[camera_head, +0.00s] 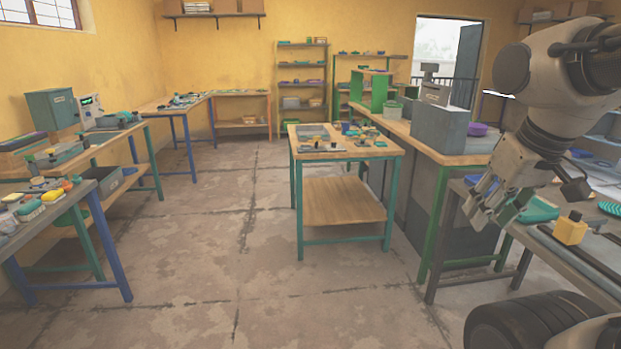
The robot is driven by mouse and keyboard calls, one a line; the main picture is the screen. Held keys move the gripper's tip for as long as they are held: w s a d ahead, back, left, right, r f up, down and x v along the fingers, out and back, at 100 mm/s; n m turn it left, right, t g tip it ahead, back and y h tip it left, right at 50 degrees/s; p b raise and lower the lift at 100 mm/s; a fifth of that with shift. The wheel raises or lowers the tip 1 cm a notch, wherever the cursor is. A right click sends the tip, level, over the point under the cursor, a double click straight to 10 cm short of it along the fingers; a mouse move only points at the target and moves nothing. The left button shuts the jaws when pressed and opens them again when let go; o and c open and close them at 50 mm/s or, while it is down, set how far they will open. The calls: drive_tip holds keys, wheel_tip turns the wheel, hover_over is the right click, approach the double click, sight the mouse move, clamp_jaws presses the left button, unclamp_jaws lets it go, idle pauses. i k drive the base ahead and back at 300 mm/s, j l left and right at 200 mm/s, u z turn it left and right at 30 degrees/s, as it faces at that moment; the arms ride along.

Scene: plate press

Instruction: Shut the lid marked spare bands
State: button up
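No lid with a readable "spare bands" marking shows in the head view. A teal box (50,110) on the left bench has a small pale label, too small to read. A grey container (58,155) sits in front of it, and its marking cannot be read either. My gripper (484,212) hangs at the right, pointing down and left, far across the room from those boxes. It appears to hold nothing, but its finger gap is unclear. A green object (538,210) shows just behind it on the right bench.
Open concrete floor (225,260) lies between the left benches and the middle table (347,150). A grey bench (30,222) with colourful items stands at near left. A yellow block (570,229) sits on the right bench, close to my arm. Shelves line the back wall.

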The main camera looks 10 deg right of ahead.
sight(437, 94)
drive_tip(key=i+z, duration=0.3)
drive_tip(key=i, duration=0.2)
drive_tip(key=i+j+z, duration=0.15)
drive_tip(key=i+z, duration=0.15)
drive_tip(key=i, duration=0.15)
drive_tip(key=i+j+z, duration=0.25)
drive_tip(key=i, duration=0.2)
